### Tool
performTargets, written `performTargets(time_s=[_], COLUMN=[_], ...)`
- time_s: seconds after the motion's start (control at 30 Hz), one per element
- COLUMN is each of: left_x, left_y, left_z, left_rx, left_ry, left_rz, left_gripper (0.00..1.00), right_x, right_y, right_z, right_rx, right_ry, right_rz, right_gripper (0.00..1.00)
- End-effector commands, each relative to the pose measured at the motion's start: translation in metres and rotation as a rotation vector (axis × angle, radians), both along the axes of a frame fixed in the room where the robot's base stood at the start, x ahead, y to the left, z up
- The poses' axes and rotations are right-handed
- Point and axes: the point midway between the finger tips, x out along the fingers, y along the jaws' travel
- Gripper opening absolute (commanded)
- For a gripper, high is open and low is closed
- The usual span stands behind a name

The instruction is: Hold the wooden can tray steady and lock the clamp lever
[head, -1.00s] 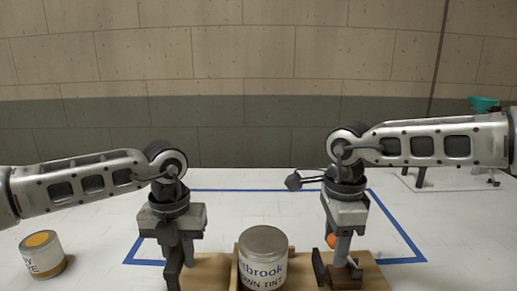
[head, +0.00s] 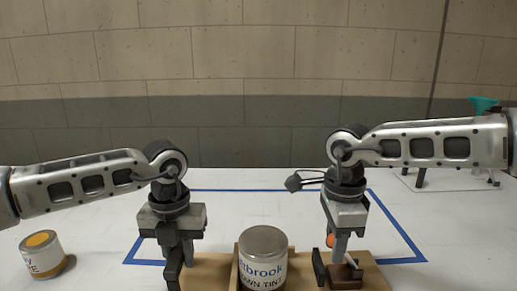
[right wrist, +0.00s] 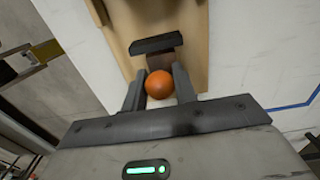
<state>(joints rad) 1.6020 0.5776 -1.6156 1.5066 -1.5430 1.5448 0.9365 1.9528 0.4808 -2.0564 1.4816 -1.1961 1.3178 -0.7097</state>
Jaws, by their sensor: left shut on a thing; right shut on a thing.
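The wooden can tray (head: 212,272) lies at the bottom of the head view, partly cut off by the frame. A can with a grey lid (head: 263,242) and a blue-lettered label stands upright in it. My left gripper (head: 180,266) is shut on the tray's left end. The clamp (head: 345,275), with a dark upright pad, sits on the tray's right part. My right gripper (head: 338,252) is shut on the orange knob (head: 331,241) of the clamp lever. In the right wrist view the knob (right wrist: 159,85) lies between the two fingers. The lever's shaft is mostly hidden.
A can with an orange-yellow top (head: 41,254) stands apart at the left on the white table (head: 100,228). Blue tape (head: 262,190) outlines an area around the tray. A grey stand with a teal part (head: 484,104) is at the back right. The table behind the tray is clear.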

Motion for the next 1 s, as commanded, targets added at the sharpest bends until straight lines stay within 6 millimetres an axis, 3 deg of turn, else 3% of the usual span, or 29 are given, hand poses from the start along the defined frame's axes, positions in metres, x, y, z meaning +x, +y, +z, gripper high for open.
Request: performTargets(time_s=[0.53, 1.0], left_x=[0.0, 0.001], left_y=[0.003, 0.005], left_z=[-0.001, -0.001], left_rx=[0.007, 0.011], left_ry=[0.001, 0.001], left_rz=[0.003, 0.007], left_gripper=[0.0, 0.0], right_x=[0.001, 0.002], right_y=[-0.02, -0.026], right_z=[0.01, 0.011], right_rx=[-0.006, -0.008], right_ry=[-0.001, -0.002], right_rz=[-0.005, -0.008], right_gripper=[0.02, 0.01])
